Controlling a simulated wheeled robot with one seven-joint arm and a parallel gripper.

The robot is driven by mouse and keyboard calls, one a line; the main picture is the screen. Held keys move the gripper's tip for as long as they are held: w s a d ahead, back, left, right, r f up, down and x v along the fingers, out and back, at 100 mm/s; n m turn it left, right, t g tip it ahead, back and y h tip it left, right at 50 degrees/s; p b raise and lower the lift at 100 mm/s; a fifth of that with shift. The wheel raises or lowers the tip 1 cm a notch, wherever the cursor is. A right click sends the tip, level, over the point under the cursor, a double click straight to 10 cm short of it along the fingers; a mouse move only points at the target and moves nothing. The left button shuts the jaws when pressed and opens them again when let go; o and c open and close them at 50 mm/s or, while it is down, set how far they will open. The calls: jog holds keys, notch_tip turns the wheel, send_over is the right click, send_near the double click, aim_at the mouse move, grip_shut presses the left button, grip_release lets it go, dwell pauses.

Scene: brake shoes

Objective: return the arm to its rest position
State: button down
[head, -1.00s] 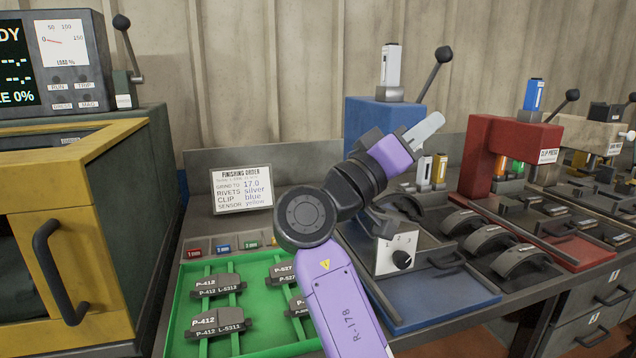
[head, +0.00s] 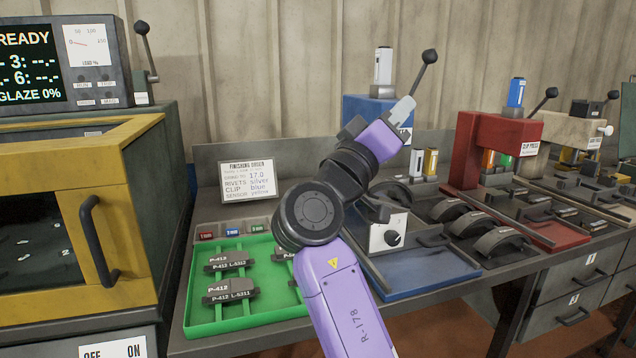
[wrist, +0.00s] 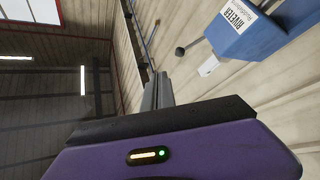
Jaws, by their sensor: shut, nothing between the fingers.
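My arm (head: 350,285) rises from the bottom of the head view and bends at a dark elbow joint toward the upper right. My gripper (head: 402,108) is at its end, raised in front of the blue riveter (head: 362,106). The grey fingers are together with nothing between them. In the wrist view my gripper (wrist: 158,90) points up past the wall, its fingers side by side. The blue riveter (wrist: 240,38) shows there at the upper right, apart from the fingers. My forearm hides part of the green tray and the bench.
A green tray (head: 205,329) with several brake pads lies left of my arm. A yellow-framed machine (head: 105,200) stands at the left. A red clip press (head: 468,150) and curved brake shoes (head: 495,243) are at the right. A finishing order card (head: 247,180) stands behind the tray.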

jog(key=s+a+f+n+t+y+b, duration=0.1)
jog(key=a+f+n+t+y, duration=0.2)
jog(key=f+y, duration=0.6)
jog(key=s+a+f+n+t+y+b, duration=0.1)
jog(key=s+a+f+n+y, duration=0.25)
jog(key=f, duration=0.95)
jog(key=s+d+f+m+g+y+b, duration=0.1)
jog(key=s+d+f+y+b, duration=0.15)
jog(key=s+f, duration=0.85)
jog(key=s+d+f+m+g+y+b, duration=0.1)
jog(key=s+d+f+y, duration=0.25)
jog(key=s+f, duration=0.8)
jog(key=s+d+f+m+g+h+b, duration=0.1)
jog(key=s+d+f+b, duration=0.15)
jog(key=s, duration=0.55)
jog(key=s+d+f+m+g+h+b, duration=0.15)
jog(key=s+f, duration=0.25)
jog(key=s, duration=0.5)
jog(key=s+d+f+m+g+b, duration=0.1)
jog(key=s+d+f+m+g, duration=0.2)
jog(key=s, duration=0.5)
notch_tip(320, 180, up, 23)
jog(key=n+t+p, duration=0.1)
jog(key=p, duration=2.3)
jog(key=shift+d, duration=0.15)
jog(key=c, duration=2.2)
grip_release()
jog(key=shift+f, duration=0.1)
